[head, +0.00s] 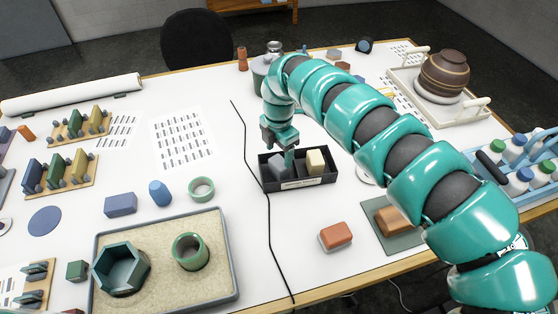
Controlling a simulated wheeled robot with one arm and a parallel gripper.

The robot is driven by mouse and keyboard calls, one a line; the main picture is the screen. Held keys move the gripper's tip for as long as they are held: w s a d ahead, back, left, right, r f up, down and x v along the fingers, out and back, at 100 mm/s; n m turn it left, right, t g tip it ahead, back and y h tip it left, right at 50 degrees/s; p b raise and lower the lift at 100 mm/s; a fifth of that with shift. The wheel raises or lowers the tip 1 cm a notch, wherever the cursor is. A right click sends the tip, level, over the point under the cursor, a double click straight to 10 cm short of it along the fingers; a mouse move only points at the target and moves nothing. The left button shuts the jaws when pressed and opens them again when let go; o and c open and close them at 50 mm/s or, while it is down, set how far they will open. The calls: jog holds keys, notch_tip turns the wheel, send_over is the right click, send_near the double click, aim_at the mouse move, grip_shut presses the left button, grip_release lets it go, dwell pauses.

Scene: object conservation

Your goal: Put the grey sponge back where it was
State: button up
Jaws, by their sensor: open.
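A black open box (330,180) with a label on its front stands on the white table, right of the black cable. A grey block, which looks like the grey sponge (277,171), is in its left part. A cream-yellow sponge (316,162) is in its right part. My gripper (281,153) points down over the left part of the box, with its jaws open. One finger reaches down beside the grey sponge and partly hides that part of the box. I cannot tell whether the finger touches the sponge.
A sand tray (228,262) with a green hexagonal pot and a round green pot is at front left. An orange-red sponge (336,236) lies at front right. A thin black cable (268,228) crosses the table. My arm covers much of the right side.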

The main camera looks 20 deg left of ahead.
aim_at(279, 162)
jog(key=shift+r+b, duration=0.55)
jog(key=shift+r, duration=1.4)
